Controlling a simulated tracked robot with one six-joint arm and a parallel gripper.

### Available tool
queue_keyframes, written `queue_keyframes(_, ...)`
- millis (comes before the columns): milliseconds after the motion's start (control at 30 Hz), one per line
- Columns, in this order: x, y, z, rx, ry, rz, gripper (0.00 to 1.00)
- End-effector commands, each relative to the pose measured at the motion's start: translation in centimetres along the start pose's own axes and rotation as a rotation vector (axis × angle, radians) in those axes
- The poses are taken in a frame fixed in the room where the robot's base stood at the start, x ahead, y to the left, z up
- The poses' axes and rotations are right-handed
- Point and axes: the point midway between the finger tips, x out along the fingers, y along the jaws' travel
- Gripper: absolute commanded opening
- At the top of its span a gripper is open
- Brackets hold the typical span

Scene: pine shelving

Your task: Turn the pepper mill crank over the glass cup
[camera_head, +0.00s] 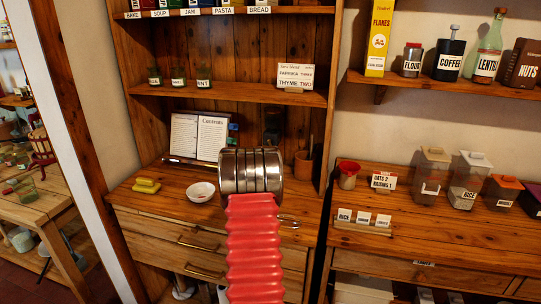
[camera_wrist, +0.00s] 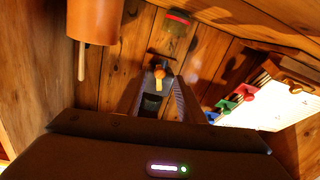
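The pepper mill is a dark shape (camera_head: 272,118) against the back boards of the cabinet niche, partly hidden behind my arm. In the wrist view, which is upside down, it shows as a small grey body (camera_wrist: 160,70) with an orange-brown knob and a pale yellow piece. A greenish see-through vessel with a red band (camera_wrist: 178,22), seemingly the glass cup, lies beyond it. My gripper (camera_wrist: 158,92) points at the mill, its dark fingers apart on either side. I see no contact.
A brown utensil cup (camera_head: 303,163) with a stick stands right of the mill. An open book (camera_head: 198,136) stands to the left. A white bowl (camera_head: 201,191) and yellow blocks (camera_head: 147,186) lie on the counter. A shelf (camera_head: 235,94) runs above the niche.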

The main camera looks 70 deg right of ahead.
Motion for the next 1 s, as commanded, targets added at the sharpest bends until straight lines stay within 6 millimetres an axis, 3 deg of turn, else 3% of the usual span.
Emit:
queue_keyframes(500,5.3,0.0,-0.1,0.000,0.001,0.000,0.35)
queue_keyframes(933,6.0,0.0,-0.1,0.001,0.001,0.000,0.35)
queue_keyframes(1000,6.0,0.0,-0.1,0.001,0.001,0.000,0.32)
